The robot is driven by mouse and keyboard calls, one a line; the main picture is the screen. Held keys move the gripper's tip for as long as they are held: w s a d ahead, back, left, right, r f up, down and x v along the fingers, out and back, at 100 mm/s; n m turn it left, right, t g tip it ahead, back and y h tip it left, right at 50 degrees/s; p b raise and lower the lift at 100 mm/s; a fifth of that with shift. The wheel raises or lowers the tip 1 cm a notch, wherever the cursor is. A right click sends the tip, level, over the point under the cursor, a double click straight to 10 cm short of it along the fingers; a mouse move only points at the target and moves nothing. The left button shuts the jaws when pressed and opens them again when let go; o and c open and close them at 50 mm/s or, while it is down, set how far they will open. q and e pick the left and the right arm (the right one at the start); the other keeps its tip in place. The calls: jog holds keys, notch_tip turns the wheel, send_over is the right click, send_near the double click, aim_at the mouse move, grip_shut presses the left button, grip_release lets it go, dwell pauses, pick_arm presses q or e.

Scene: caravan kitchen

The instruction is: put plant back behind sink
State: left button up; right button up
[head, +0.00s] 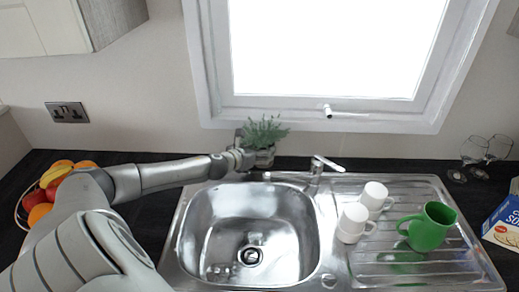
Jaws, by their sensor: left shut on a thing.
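The plant (263,132), a small green bushy one in a grey pot, is at the back edge of the sink, in front of the wall below the window. My left gripper (247,155) is shut on the plant's pot from the left. My gripper partly hides the pot, and I cannot tell whether its base touches the counter. The steel sink (250,225) lies in front of the plant, its basin below and the tap (318,170) to the plant's right. My right gripper is not in view.
Two white mugs (353,222) and a green jug (428,227) stand on the drainer. Wine glasses (473,152) and a blue box (503,222) are at the right. A fruit bowl (22,212) is at the left, partly behind my left arm.

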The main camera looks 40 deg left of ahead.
pick_arm(q)
jog(key=shift+f+b, duration=0.4)
jog(key=shift+f, duration=0.1)
jog(key=o, duration=1.4)
jog(key=shift+o, duration=0.2)
